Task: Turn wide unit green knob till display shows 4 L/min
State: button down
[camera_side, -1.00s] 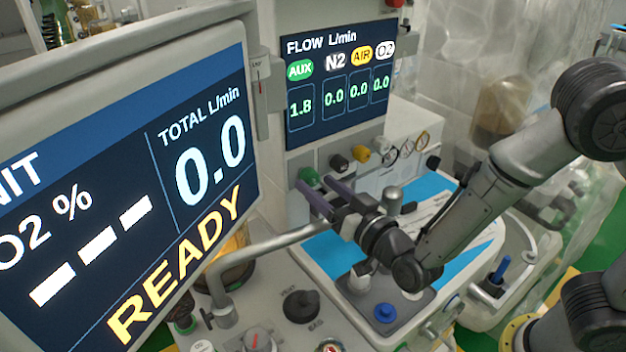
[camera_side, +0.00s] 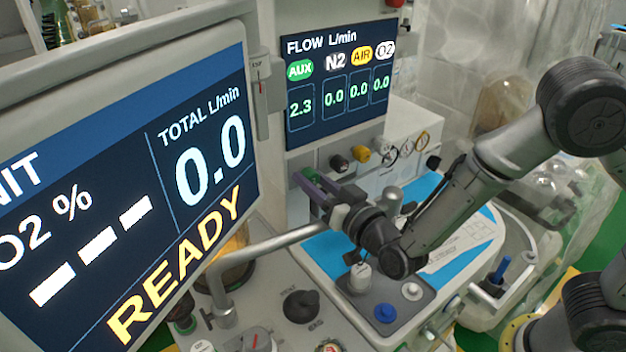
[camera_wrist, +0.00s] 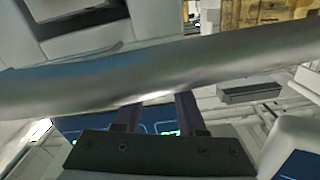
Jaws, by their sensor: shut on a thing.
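The green knob (camera_side: 309,174) is on the front of the far unit, below its flow display (camera_side: 338,85). The display's green AUX column reads 2.3; the N2, AIR and O2 columns read 0.0. My gripper (camera_side: 313,182) is shut on the green knob, its purple fingers on either side of it. In the wrist view, the dark fingers (camera_wrist: 156,112) reach behind a grey bar (camera_wrist: 160,72), which hides their tips and the knob.
A black knob (camera_side: 339,163) and a yellow knob (camera_side: 360,154) sit close to the right of the green one. A large READY screen (camera_side: 130,190) stands at left. A bent grey tube (camera_side: 270,246) runs just below my gripper.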

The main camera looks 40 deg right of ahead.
jog(key=shift+n, duration=0.4)
jog(key=n, duration=0.3)
jog(key=shift+n, duration=2.6)
jog(key=c, duration=0.5)
grip_release()
jog(key=s, duration=1.4)
